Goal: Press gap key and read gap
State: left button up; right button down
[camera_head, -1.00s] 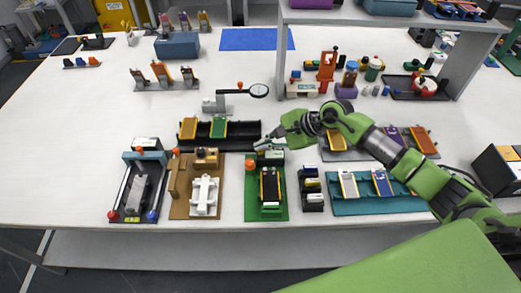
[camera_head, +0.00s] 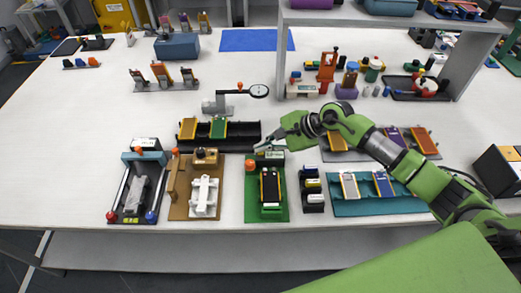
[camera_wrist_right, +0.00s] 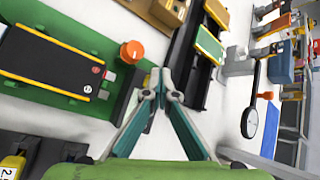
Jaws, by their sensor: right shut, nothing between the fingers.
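A green fixture (camera_head: 252,195) stands near the front of the table and holds a black cell with yellow edges (camera_head: 270,184). An orange round key (camera_head: 250,164) sits at its back left corner; the key (camera_wrist_right: 132,51) also shows in the right wrist view. A small display (camera_head: 272,155) at the fixture's back is partly hidden by my right gripper, and its reading is too small to tell. My right gripper (camera_head: 259,148) is shut and empty, its tips close to the key. In the right wrist view its tips (camera_wrist_right: 160,78) look apart from the key. My left gripper is not in view.
A black rack (camera_head: 240,138) with yellow and green plates stands behind the fixture. A dial on an arm (camera_head: 259,91) rises farther back. A brown fixture (camera_head: 181,205) is to the left; a dark holder (camera_head: 312,203) and a teal tray (camera_head: 350,208) are to the right.

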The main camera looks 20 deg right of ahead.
jog(key=shift+r+p, duration=0.3)
jog(key=shift+r, duration=0.55)
jog(key=shift+r+p, duration=1.15)
jog(key=shift+r, duration=1.4)
